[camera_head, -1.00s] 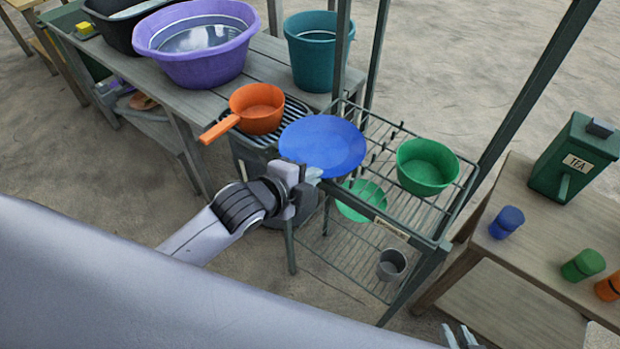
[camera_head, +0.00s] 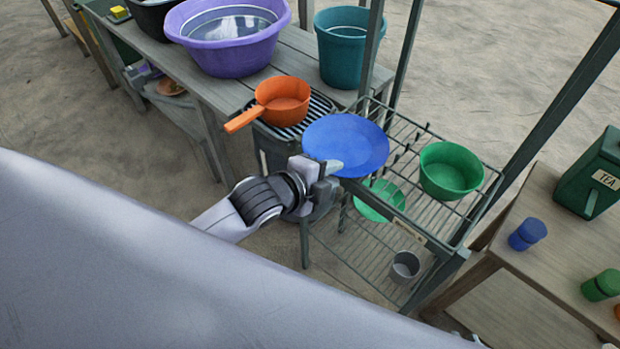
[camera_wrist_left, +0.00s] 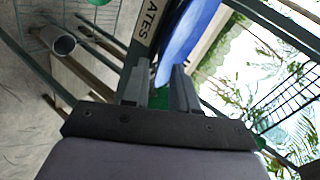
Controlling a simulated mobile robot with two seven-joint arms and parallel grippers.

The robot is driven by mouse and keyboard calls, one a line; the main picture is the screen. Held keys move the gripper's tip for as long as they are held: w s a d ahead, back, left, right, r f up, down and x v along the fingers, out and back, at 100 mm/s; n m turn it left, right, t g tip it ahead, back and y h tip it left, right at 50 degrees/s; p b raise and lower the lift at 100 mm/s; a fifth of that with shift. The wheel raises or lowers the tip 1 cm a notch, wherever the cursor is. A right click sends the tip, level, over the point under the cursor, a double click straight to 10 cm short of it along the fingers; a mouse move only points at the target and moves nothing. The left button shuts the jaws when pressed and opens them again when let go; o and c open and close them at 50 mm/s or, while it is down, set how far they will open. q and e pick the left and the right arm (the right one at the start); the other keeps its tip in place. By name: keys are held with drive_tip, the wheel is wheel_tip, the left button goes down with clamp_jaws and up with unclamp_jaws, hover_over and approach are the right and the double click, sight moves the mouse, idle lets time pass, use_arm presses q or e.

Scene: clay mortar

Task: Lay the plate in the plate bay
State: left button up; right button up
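The blue plate (camera_head: 346,144) is over the left end of the wire rack (camera_head: 436,245), its face turned up toward the head camera. My left gripper (camera_head: 332,168) is at the plate's near rim, one fingertip showing over it. In the left wrist view the plate (camera_wrist_left: 190,38) is nearly edge-on, its rim between the two slightly parted fingers (camera_wrist_left: 160,88); the gripper looks shut on it. A label (camera_wrist_left: 150,22) reading "ATES" is beside it. Whether the plate touches the rack is unclear. Only a sliver of my right gripper (camera_head: 472,341) shows at the bottom edge.
An orange pan (camera_head: 284,102) is behind left. A side table (camera_head: 545,260) stands right.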

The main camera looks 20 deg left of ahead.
use_arm(q)
drive_tip(key=v, duration=1.1)
drive_tip(key=s+a+f+n+y, duration=0.1)
drive_tip(key=s+f+n, duration=0.2)
drive_tip(key=f+n, duration=0.5)
drive_tip(key=s+a+f+n, duration=0.1)
drive_tip(key=s+f+n, duration=0.3)
drive_tip(key=f+n, duration=0.4)
drive_tip(key=shift+a+f+g+y+p, duration=0.35)
drive_tip(key=shift+a+f+g+y, duration=0.05)
drive_tip(key=shift+s+a+f+n, duration=0.15)
drive_tip(key=shift+s+f+n, duration=0.4)
drive_tip(key=shift+n, duration=0.05)
clamp_jaws()
